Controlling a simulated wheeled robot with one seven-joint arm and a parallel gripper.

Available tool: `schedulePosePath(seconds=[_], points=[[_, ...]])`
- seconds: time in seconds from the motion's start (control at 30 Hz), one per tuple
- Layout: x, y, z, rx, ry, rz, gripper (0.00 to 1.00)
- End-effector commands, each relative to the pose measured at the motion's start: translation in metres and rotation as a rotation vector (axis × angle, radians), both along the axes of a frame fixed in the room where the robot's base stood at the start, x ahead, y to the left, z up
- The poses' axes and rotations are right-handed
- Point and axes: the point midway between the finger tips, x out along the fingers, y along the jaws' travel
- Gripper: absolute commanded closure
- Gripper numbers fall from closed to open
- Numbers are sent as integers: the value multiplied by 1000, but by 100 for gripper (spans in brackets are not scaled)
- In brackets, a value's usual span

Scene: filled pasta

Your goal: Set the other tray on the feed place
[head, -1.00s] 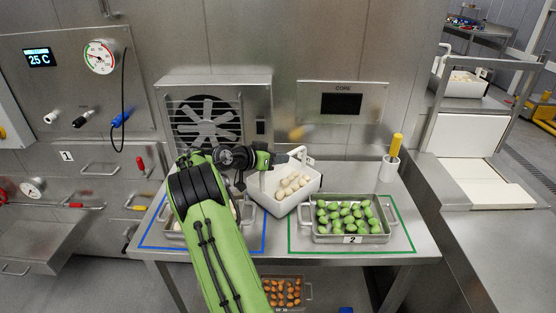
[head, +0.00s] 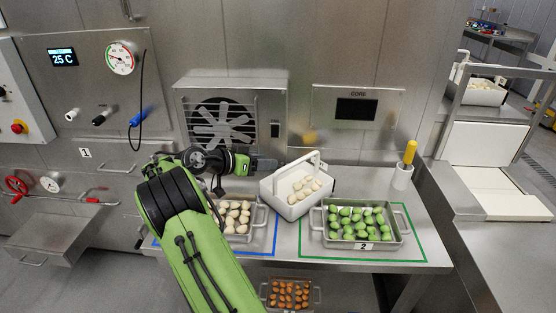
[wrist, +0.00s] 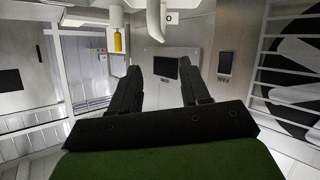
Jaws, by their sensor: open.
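A white tray with a raised handle (head: 289,208) holds pale filled pasta and sits at an angle on the steel table, between the blue and green outlines. My gripper (head: 279,164) is open and empty, just left of its handle. In the wrist view, my gripper (wrist: 160,72) shows spread fingers with nothing between; a white curved piece, probably the handle, hangs at the top. A second white handled tray (head: 482,100) with pale pieces stands on the right-hand line. Which spot is the feed place, I cannot tell.
A steel tray of pale pieces (head: 243,238) lies in the blue outline, partly behind my arm. Steel tray 2 of green pieces (head: 385,242) fills the green outline. A white cup with a yellow-handled tool (head: 402,177) stands behind. White slabs (head: 487,150) on the right are bare.

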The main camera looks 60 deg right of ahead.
Motion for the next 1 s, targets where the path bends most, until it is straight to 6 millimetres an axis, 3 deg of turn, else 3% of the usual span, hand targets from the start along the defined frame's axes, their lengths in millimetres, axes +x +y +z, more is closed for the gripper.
schedulePosePath(seconds=[0.3,0.37,0.47,0.57,0.67,0.77,0.9,1.0], points=[[4,13,7,29,-8,25,54],[8,24,14,85,-25,76,54],[14,59,28,235,-50,237,54],[15,112,40,398,-58,456,54],[3,177,51,541,-42,711,54],[-24,248,56,653,6,994,54],[-84,341,47,741,125,1389,54],[-123,383,33,759,215,1593,54]])
